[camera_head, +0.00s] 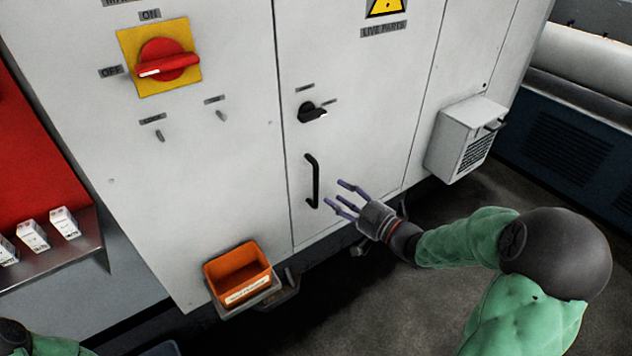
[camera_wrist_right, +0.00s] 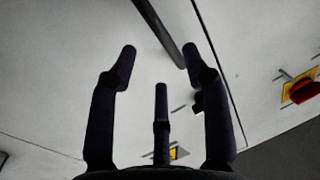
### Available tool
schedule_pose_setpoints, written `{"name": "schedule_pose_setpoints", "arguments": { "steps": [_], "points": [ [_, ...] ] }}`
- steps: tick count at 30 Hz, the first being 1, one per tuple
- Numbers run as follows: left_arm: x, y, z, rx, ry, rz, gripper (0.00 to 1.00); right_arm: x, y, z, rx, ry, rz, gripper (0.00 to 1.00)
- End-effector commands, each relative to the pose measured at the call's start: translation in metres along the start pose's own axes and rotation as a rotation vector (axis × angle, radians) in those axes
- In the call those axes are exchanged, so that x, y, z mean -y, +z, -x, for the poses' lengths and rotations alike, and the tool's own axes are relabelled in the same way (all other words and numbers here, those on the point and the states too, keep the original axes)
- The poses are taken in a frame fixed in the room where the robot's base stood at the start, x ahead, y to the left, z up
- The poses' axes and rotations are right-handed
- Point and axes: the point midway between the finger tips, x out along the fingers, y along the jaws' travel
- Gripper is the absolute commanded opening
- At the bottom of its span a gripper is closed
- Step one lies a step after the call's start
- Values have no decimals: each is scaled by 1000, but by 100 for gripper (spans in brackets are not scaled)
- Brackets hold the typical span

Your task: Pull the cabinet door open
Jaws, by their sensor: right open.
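The grey cabinet door (camera_head: 372,150) looks closed, flush with the panel beside it. Its black bar handle (camera_head: 312,181) stands upright near the door's left edge, below a black turn latch (camera_head: 312,112). My right gripper (camera_head: 345,198) is open and empty, just right of the handle and apart from it. In the right wrist view the handle (camera_wrist_right: 160,32) runs slantwise beyond and between the spread fingers (camera_wrist_right: 160,70). Of my left arm only a green and black part shows at the lower left; its gripper is out of view.
A red and yellow rotary switch (camera_head: 165,62) is on the left panel. An orange bin (camera_head: 238,275) sticks out low, left of the door. A vented box (camera_head: 466,138) juts from the cabinet at the right. A shelf with small white boxes (camera_head: 48,232) stands at the left.

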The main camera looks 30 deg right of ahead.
Motion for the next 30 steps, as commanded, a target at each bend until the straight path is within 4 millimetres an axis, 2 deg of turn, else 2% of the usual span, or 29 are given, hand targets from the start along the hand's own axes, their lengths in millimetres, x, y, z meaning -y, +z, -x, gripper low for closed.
{"name": "schedule_pose_setpoints", "arguments": {
  "steps": [9,15,20,28,30],
  "points": [
    [5,0,-14,0,0,0,40,1,1,-54,-2,-4,1,49],
    [7,-1,-19,0,0,0,40,0,1,-76,0,-2,1,49],
    [7,-1,-20,0,0,0,40,0,0,-84,0,1,0,49],
    [7,-1,-20,0,0,0,40,0,0,-84,0,1,0,49],
    [7,-1,-20,0,0,0,40,0,0,-84,0,1,0,29]
  ]
}}
